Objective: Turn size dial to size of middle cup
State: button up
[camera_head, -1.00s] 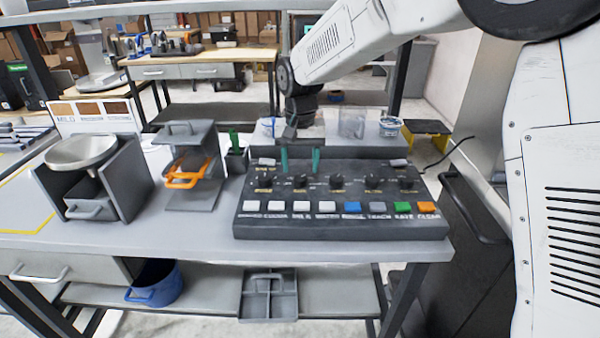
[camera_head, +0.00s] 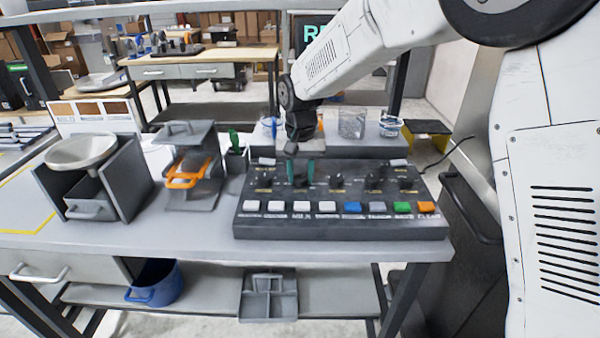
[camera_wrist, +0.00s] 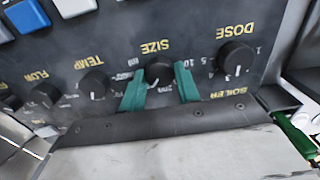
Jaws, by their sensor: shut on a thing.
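The black size dial (camera_wrist: 158,74) sits under the yellow SIZE label on the dark control panel (camera_head: 340,230). My gripper (camera_wrist: 161,78) has its two green fingers on either side of this dial, shut on it. In the head view my gripper (camera_head: 301,175) points down at the panel's second dial from the left. The dial's pale mark points toward the bottom of the wrist view; its scale is partly covered and too small to read surely. Behind the panel stand a clear cup (camera_head: 352,123) and a cup with blue (camera_head: 390,126) to its right. Another cup (camera_head: 270,125) is partly seen left of my wrist.
The dose dial (camera_wrist: 236,58) and temp dial (camera_wrist: 93,85) flank the size dial closely. A row of buttons, including a blue one (camera_head: 352,207), lines the panel's front. A grey stand with an orange handle (camera_head: 188,175) and a bowl (camera_head: 82,150) are to the left.

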jog(key=shift+n, duration=0.3)
jog(key=n, duration=0.8)
jog(key=shift+n, duration=0.3)
jog(key=n, duration=0.4)
jog(key=shift+n, duration=2.1)
jog(key=o, duration=1)
